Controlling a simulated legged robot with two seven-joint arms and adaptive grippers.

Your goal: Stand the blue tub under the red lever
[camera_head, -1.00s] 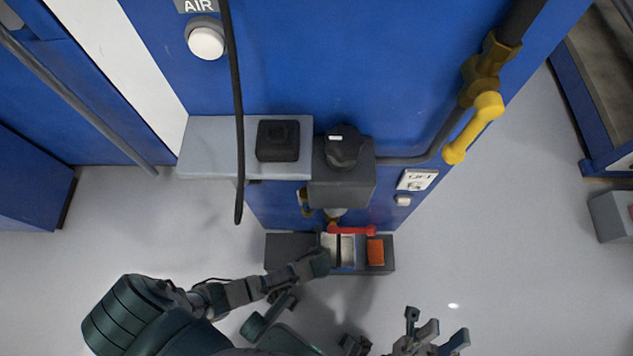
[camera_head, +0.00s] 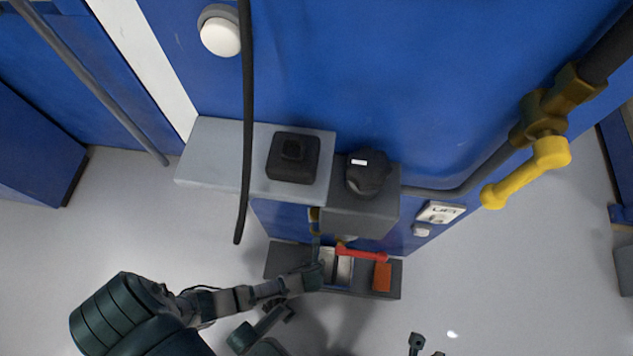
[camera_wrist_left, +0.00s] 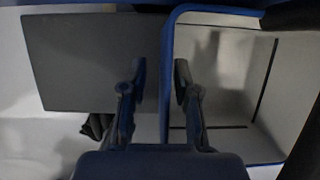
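The blue tub (camera_head: 343,268) has a pale inside and a blue rim. It sits on the low dark grey stand, below the red lever (camera_head: 364,255), which hides part of it. In the left wrist view the tub (camera_wrist_left: 222,15) fills the right side. My left gripper (camera_head: 314,277) is at the tub's left side. In the left wrist view my left gripper (camera_wrist_left: 160,80) is open, one finger on each side of the tub's left wall, with a gap visible. Only the tips of my right gripper (camera_head: 426,346) show at the bottom edge.
The dark stand (camera_head: 283,258) also carries an orange block (camera_head: 382,277) right of the tub. A grey box with a black knob (camera_head: 367,173) overhangs it. A grey shelf (camera_head: 222,160), hanging black cable (camera_head: 246,120) and yellow valve handle (camera_head: 527,172) are nearby. The floor in front is clear.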

